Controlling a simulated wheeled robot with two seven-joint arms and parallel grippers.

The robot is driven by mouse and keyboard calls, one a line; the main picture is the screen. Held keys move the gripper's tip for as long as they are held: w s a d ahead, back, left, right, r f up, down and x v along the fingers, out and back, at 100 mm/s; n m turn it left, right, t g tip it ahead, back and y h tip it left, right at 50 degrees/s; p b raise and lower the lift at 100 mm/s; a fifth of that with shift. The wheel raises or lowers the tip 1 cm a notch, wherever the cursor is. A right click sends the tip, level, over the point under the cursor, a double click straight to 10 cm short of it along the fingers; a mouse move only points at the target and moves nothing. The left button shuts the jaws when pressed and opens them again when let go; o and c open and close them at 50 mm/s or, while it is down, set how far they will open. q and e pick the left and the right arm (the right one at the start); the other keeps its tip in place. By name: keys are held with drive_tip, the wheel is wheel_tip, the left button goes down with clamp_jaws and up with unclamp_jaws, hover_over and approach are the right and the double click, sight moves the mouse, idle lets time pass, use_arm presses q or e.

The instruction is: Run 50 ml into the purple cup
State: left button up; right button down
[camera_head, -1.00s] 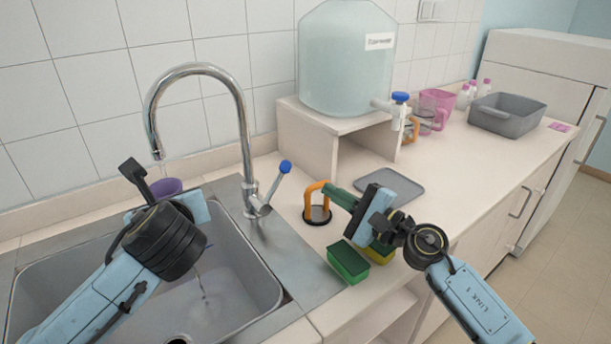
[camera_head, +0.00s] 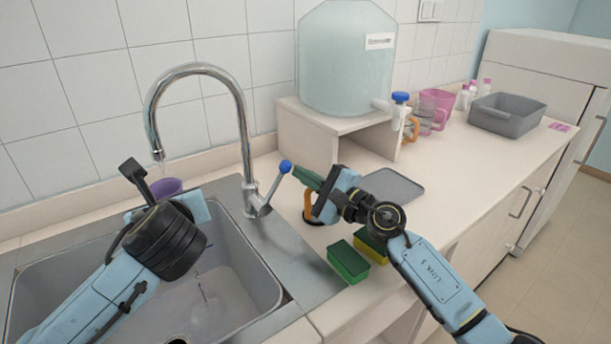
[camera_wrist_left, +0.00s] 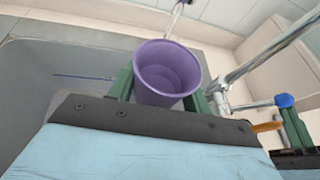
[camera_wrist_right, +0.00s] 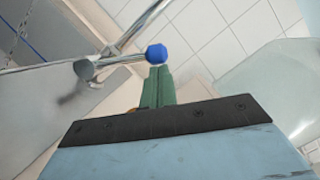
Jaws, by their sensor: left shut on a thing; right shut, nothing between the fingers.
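The purple cup (camera_wrist_left: 167,75) is between the green fingers of my left gripper (camera_wrist_left: 165,88), which is shut on it, under the spout of the tap. In the head view the cup (camera_head: 166,187) shows behind my left wrist, over the sink. A thin stream appears below the spout tip (camera_head: 158,156). The tap (camera_head: 247,150) has a lever with a blue knob (camera_head: 285,167). My right gripper (camera_head: 308,179) is shut and empty, its fingertips at or just beside the blue knob. The knob also shows in the right wrist view (camera_wrist_right: 156,54), right at the fingertips (camera_wrist_right: 160,72).
The sink (camera_head: 225,255) lies below my left gripper. A green sponge (camera_head: 347,262) and a yellow one (camera_head: 372,245) lie right of it. An orange-handled thing (camera_head: 309,206) stands behind my right gripper. A large water bottle (camera_head: 345,65) stands on a shelf. A grey tray (camera_head: 392,186) lies on the counter.

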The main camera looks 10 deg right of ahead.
drive_tip(key=s+a+r+n+g, duration=0.1)
drive_tip(key=s+a+r+n, duration=0.1)
drive_tip(key=a+n, duration=0.3)
drive_tip(key=shift+r+n+g+h, duration=0.3)
drive_tip(key=shift+r, duration=0.35)
idle(0.5)
